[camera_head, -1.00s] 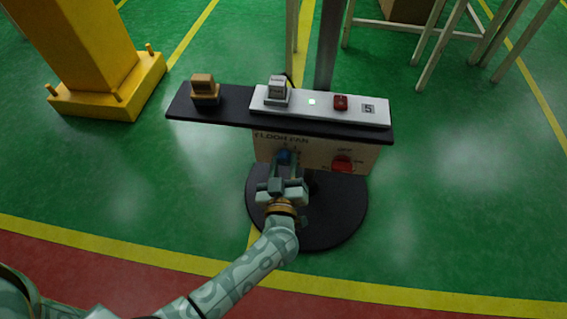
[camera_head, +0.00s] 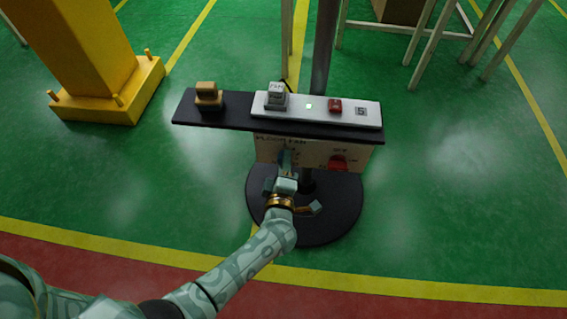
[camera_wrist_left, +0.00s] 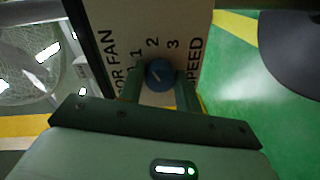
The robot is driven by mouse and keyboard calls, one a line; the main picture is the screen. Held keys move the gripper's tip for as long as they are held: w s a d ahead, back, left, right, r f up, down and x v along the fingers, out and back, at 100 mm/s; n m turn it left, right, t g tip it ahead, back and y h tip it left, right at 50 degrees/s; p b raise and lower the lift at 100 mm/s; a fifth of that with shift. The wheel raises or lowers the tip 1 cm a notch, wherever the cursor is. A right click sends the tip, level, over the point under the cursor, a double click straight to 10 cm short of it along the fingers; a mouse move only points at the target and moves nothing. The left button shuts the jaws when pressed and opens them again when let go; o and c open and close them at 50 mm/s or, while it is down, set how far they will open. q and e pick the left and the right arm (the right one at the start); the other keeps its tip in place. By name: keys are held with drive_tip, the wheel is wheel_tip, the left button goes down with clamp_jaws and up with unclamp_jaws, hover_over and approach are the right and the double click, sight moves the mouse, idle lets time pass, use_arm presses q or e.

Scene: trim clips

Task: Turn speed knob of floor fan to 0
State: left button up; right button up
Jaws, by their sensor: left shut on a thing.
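The speed knob (camera_wrist_left: 159,74) is a small blue dial on the cream front panel (camera_wrist_left: 187,20) below the shelf, beside printed 1, 2, 3 and SPEED. Its pale pointer line shows in the left wrist view, but I cannot tell exactly which mark it meets; the 0 mark is not readable. My left gripper (camera_head: 287,163) is shut on the knob, with one finger on each side in the left wrist view (camera_wrist_left: 160,88). In the head view the gripper mostly hides the knob. My right gripper is not in view.
A red switch (camera_head: 338,162) is on the same panel (camera_head: 309,150), right of my gripper. The dark shelf (camera_head: 225,118) above carries small controls. A round black base (camera_head: 335,215) stands below. A yellow post (camera_head: 85,50) is at left. Open green floor lies right.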

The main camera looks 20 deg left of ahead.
use_arm(q)
drive_tip(key=n+h, duration=0.1)
drive_tip(key=n, duration=0.4)
drive_tip(key=n+b, duration=0.1)
drive_tip(key=n, duration=0.5)
drive_tip(key=shift+s+a+f+h, duration=0.1)
drive_tip(key=shift+s+f+h, duration=0.05)
drive_tip(key=shift+h, duration=0.25)
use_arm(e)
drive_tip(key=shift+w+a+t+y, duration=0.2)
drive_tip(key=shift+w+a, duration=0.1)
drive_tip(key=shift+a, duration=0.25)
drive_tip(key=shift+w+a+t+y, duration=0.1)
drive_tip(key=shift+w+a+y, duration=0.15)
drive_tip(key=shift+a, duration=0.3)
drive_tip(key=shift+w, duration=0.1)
use_arm(q)
drive_tip(key=o, duration=1)
drive_tip(key=shift+t, duration=0.3)
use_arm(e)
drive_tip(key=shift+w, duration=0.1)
